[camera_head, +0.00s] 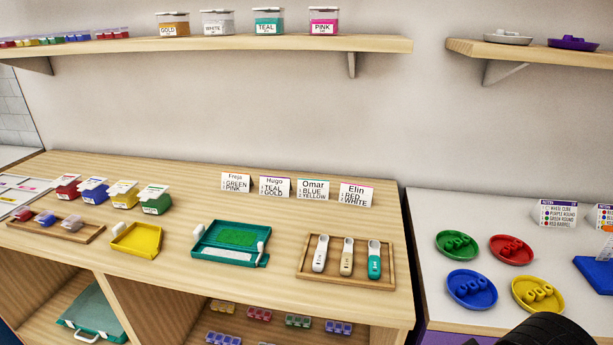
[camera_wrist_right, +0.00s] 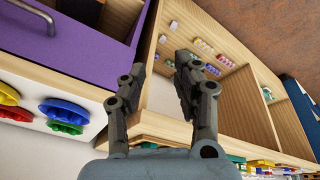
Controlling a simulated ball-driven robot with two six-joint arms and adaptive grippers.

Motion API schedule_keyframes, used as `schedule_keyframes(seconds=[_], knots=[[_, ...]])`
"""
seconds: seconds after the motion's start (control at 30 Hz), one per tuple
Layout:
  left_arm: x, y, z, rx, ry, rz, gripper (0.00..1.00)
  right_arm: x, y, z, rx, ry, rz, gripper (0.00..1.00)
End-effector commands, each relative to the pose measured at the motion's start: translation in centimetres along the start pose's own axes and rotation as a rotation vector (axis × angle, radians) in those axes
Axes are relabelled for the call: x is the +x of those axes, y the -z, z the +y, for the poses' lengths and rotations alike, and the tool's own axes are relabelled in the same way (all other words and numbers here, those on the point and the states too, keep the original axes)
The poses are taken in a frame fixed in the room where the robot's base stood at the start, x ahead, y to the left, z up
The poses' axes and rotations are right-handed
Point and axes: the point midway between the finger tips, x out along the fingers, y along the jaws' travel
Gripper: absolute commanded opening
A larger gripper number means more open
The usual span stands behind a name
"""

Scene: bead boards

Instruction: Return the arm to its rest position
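My right gripper (camera_wrist_right: 160,72) shows in the right wrist view, with its two dark fingers apart and nothing between them. Behind the fingers are the wooden shelf unit and a strip of pale wall or floor; the fingers do not appear to touch anything. In the head view a black rounded part, probably of my right arm, shows at the bottom right edge, in front of the white table (camera_head: 430,240). My left arm and left gripper are in neither view.
The wooden counter (camera_head: 200,185) holds a teal tray (camera_head: 205,256), a wooden tray with three scoops (camera_head: 303,268), a yellow tray (camera_head: 137,240), coloured tubs and name cards. Coloured round dishes (camera_head: 472,289) stand on the white table. A purple-fronted unit (camera_wrist_right: 60,35) is close in the wrist view.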

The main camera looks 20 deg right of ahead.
Motion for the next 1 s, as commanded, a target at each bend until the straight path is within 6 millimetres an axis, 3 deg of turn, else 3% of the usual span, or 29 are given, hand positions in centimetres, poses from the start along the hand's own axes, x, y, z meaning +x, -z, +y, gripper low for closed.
schedule_keyframes(seconds=[0.03, 0.17, 0.27, 0.4, 0.5, 0.6, 0.7, 0.83, 1.0], knots=[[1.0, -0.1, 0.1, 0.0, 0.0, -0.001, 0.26, 2.8, -1.0, -0.1, 0.002, 0.001, -0.015, 0.31], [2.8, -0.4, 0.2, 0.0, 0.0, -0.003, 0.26, 9.9, -3.9, -0.3, 0.008, 0.002, -0.042, 0.31], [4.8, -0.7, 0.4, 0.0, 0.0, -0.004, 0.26, 17.0, -8.0, -0.7, 0.013, 0.003, -0.072, 0.31], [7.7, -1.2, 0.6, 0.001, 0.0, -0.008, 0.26, 26.1, -15.5, -1.3, 0.021, 0.006, -0.115, 0.31], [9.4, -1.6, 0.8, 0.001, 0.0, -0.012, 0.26, 30.8, -21.3, -1.8, 0.026, 0.009, -0.144, 0.31], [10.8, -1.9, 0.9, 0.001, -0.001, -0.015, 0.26, 33.7, -26.4, -2.3, 0.03, 0.012, -0.166, 0.31], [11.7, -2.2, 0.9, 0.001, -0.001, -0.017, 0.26, 35.1, -30.1, -2.7, 0.033, 0.014, -0.182, 0.31], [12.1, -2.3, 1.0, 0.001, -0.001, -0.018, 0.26, 35.6, -32.4, -2.9, 0.034, 0.015, -0.19, 0.31], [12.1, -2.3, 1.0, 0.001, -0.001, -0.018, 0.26, 35.6, -32.7, -3.0, 0.035, 0.015, -0.192, 0.31]])
